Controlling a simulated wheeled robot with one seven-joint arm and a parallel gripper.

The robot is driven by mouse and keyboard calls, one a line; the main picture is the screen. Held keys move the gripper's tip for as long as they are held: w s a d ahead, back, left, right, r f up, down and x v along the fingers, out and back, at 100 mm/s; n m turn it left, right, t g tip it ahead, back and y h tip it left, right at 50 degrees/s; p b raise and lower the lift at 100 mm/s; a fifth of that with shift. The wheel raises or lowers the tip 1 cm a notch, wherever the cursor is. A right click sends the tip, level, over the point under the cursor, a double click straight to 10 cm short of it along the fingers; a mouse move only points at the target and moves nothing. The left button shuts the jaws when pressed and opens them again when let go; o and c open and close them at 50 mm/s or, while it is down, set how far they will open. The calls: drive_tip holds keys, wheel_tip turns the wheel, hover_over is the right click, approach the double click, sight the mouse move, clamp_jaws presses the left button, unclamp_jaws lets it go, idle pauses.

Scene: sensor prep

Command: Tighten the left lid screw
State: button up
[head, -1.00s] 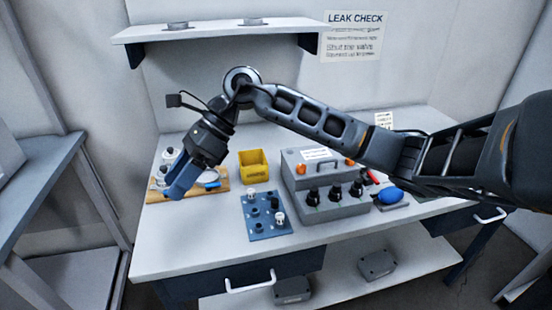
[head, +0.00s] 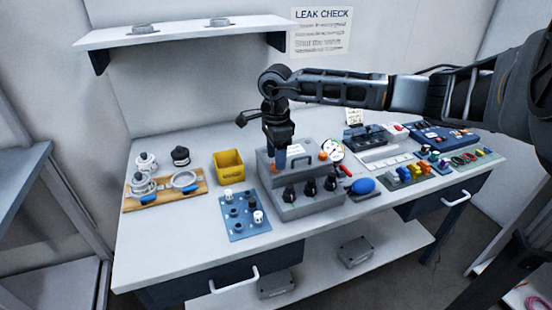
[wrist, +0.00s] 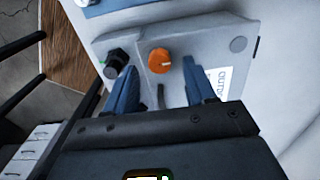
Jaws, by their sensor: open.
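The grey box (head: 313,208) stands on the bench with a handled lid and a white label. Its right orange lid screw (head: 323,155) is in plain view. My gripper (head: 279,166) points down over the left part of the lid and hides the left screw in the head view. In the wrist view, the orange left lid screw (wrist: 159,61) shows between the tips of my open blue fingers (wrist: 160,74), with space on both sides. I cannot tell how far the fingertips are above the lid. The jaws hold nothing.
Black knobs (head: 290,193) line the box front; one knob (wrist: 117,64) is close to a finger in the wrist view. A yellow bin (head: 229,163) and a blue plate with pegs (head: 236,229) stand to the left. A blue bulb (head: 363,186) lies right.

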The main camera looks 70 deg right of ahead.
drive_tip(key=shift+f, duration=1.1)
clamp_jaws()
